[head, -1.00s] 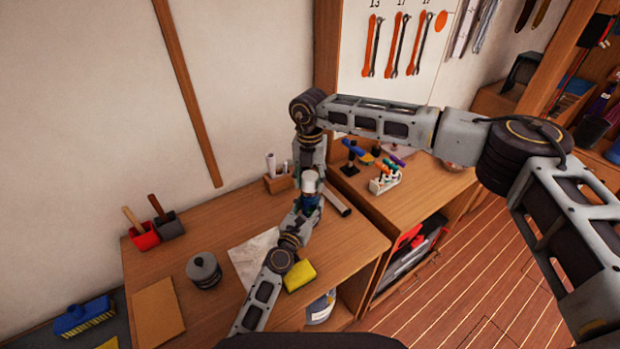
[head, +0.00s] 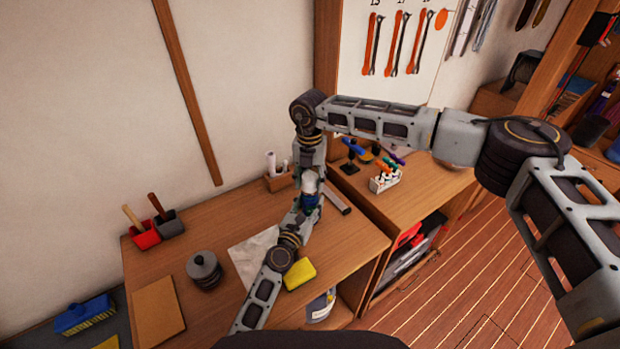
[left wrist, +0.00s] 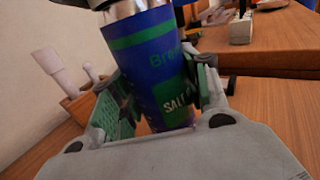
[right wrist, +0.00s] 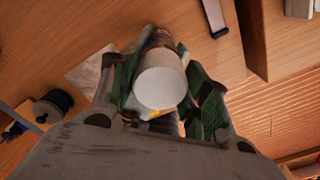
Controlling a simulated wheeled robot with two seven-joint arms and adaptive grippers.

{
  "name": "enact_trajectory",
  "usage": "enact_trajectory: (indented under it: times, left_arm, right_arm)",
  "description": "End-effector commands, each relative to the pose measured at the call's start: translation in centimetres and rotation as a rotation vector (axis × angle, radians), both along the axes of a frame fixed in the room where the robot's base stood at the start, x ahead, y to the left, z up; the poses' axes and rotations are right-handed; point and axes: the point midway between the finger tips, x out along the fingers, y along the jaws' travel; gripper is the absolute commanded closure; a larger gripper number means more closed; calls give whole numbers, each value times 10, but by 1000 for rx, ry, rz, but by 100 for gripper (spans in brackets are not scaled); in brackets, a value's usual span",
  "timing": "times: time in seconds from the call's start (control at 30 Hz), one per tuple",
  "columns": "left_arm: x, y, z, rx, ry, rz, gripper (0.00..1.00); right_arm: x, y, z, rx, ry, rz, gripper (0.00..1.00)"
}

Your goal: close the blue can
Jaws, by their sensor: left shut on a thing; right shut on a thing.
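The blue can (head: 310,201) stands about upright above the workbench, between my two grippers. In the left wrist view the can (left wrist: 150,60) is blue with green bands and a "SALT" label, and the green-padded fingers of my left gripper (left wrist: 160,100) are shut on its sides. A white lid (head: 309,184) is at the can's top. In the right wrist view the lid (right wrist: 161,86) sits between the fingers of my right gripper (right wrist: 163,90), which is shut on it. The seam between lid and can is hidden, so I cannot tell how they meet.
A yellow sponge (head: 300,275), a grey lidded pot (head: 204,270) and a brown board (head: 158,312) lie on the bench (head: 200,225). A red holder (head: 144,236) stands at the back left.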

Motion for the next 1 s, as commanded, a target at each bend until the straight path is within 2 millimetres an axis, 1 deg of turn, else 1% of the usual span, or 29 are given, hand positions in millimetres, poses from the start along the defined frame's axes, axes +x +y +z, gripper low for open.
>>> enact_trajectory:
  times: [0.4, 0.43, 0.6, 1.0]
  left_arm:
    - [0, 0, 0, 0, 0, 0, 97]
    - [0, 0, 0, 0, 0, 0, 97]
    - [0, 0, 0, 0, 0, 0, 97]
    - [0, 0, 0, 0, 0, 0, 97]
  right_arm:
    - [0, 0, -5, 0, 0, 0, 63]
    - [0, 0, -5, 0, 0, 0, 50]
    - [0, 0, -5, 0, 0, 0, 28]
    - [0, 0, -3, 0, 0, 0, 28]
